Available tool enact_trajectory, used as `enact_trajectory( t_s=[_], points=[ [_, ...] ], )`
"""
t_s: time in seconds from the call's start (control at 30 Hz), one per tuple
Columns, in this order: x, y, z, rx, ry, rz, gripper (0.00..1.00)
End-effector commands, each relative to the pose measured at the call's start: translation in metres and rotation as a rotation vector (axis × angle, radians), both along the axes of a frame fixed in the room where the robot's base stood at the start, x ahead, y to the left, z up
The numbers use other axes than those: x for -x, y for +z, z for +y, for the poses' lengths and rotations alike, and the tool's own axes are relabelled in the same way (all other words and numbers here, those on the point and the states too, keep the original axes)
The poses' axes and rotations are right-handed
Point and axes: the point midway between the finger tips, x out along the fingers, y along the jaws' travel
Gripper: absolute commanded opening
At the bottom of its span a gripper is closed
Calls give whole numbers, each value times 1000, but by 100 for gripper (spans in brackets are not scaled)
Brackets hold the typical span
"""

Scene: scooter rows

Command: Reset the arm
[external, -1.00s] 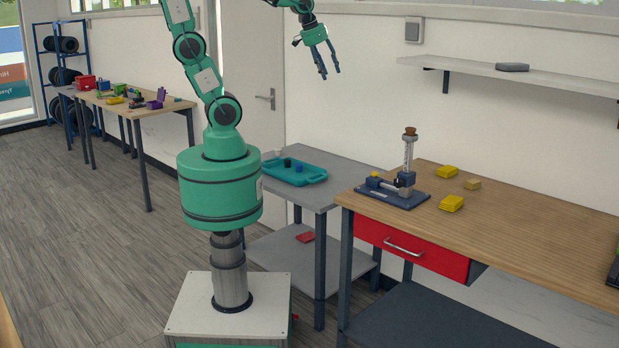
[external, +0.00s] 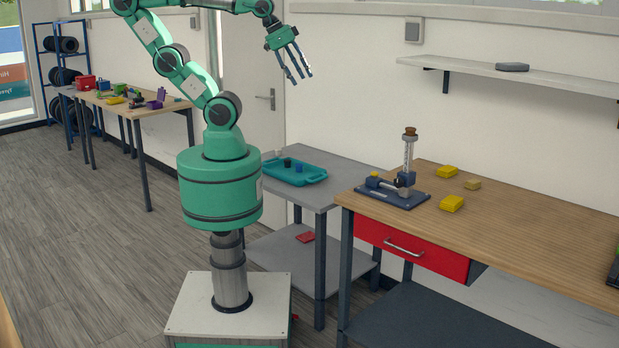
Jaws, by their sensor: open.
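My gripper (external: 297,74) is open and empty. It hangs in the air with its fingers pointing down and slightly right, in front of the white wall beside the door. It is well above the grey side table (external: 345,180) and touches nothing. My arm is bent, with its elbow to the left of my base column and its forearm running right along the top of the picture. The top of the arm is partly cut off by the picture edge.
A teal tray (external: 316,178) with small dark and blue items sits on the grey table. The wooden workbench (external: 550,228) holds a blue clamp stand (external: 408,180), yellow blocks (external: 451,203) and a red drawer (external: 430,257). A wall shelf (external: 560,80) is at right. Open floor lies left.

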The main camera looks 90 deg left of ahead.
Motion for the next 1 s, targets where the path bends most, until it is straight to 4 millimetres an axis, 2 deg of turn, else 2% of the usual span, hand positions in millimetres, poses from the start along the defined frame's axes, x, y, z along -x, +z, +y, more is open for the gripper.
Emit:
enact_trajectory(
  t_s=[0.23, 0.63, 1.0],
  points=[
    [0, -8, 0, 0, 1, 0, 47],
    [0, -53, 0, 0, 1, 0, 47],
    [0, -56, 0, 0, 1, 0, 47]
  ],
)
